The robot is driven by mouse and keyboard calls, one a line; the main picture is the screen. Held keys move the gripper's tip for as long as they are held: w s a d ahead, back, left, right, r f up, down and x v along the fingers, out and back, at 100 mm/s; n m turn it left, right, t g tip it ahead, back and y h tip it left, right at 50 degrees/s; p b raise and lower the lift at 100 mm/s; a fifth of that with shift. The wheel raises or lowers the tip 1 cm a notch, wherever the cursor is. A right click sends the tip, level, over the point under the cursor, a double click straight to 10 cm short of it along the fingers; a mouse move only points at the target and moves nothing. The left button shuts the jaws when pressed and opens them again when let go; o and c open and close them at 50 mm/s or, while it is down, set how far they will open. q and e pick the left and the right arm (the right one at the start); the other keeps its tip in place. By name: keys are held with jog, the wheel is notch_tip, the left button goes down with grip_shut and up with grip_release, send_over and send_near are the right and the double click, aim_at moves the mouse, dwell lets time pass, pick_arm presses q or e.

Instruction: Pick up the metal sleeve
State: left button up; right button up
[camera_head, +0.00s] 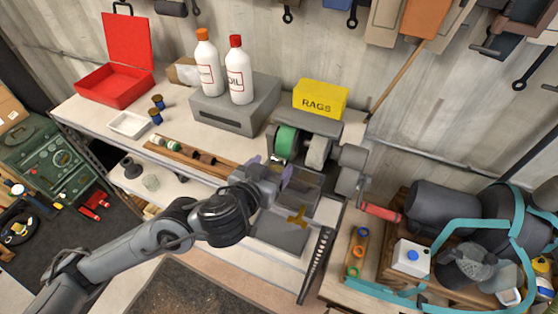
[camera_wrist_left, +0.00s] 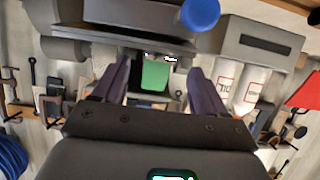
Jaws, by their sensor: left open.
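I cannot pick out the metal sleeve for certain. In the left wrist view the open fingers (camera_wrist_left: 160,65) frame a green block-like surface (camera_wrist_left: 155,76), with nothing seen gripped. My left forearm and wrist hide part of the bench. My right gripper is not in view.
Two white bottles (camera_head: 239,76) stand on a grey box (camera_head: 224,117) behind the rack. A yellow rags box (camera_head: 319,97) sits behind the grinder. A red toolbox (camera_head: 112,88) and a white tray (camera_head: 128,124) are at the left. A small wooden holder (camera_head: 366,236) with coloured rings is at the right.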

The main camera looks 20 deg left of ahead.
aim_at(278, 160)
pick_arm(q)
jog(key=shift+x, duration=1.7)
jog(key=shift+a, duration=0.1)
jog(key=shift+c, duration=0.4)
jog(key=c, duration=1.2)
jog(key=shift+r, duration=0.1)
